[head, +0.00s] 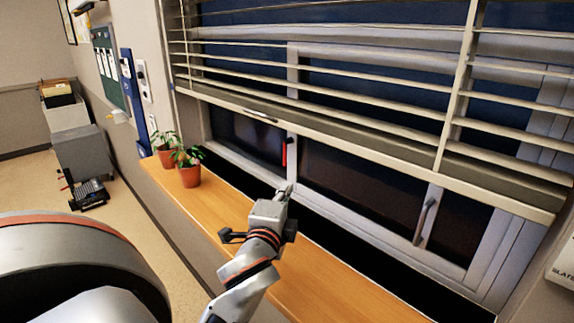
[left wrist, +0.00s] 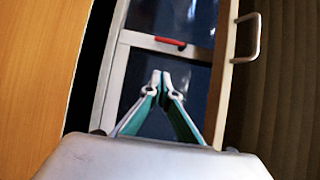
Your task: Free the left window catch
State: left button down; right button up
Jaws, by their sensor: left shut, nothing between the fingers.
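The left window catch is a red handle (head: 284,154) on the upright between the left panes. In the head view it hangs about upright below the blind. In the left wrist view the red catch (left wrist: 170,41) lies crosswise on the pale frame, beyond my fingertips. My left gripper (head: 287,188) is above the sill, below the catch and apart from it. Its fingers (left wrist: 161,79) are shut with nothing between them. A second catch, grey (head: 425,220), is on the right upright. My right gripper is not in view.
The raised slatted blind (head: 340,125) hangs over the upper window, its bottom rail just above the red catch. A pale pull handle (left wrist: 248,38) is on that rail. Two potted plants (head: 190,174) stand at the left end of the wooden sill (head: 215,205); the sill's right part is clear.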

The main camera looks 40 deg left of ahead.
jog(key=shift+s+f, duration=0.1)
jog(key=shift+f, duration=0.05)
pick_arm(q)
send_near(286, 166)
jog(key=w+d+r, duration=0.2)
jog(key=w, duration=0.3)
jog(key=shift+w+a+p, duration=0.1)
jog(key=shift+w+a, duration=0.1)
jog(key=shift+a, duration=0.55)
jog(key=shift+w+a+p, duration=0.1)
jog(key=shift+w+a, duration=0.1)
jog(key=shift+a, duration=0.55)
jog(key=shift+w+a+p, duration=0.1)
jog(key=shift+w+a, duration=0.1)
jog(key=shift+a, duration=0.6)
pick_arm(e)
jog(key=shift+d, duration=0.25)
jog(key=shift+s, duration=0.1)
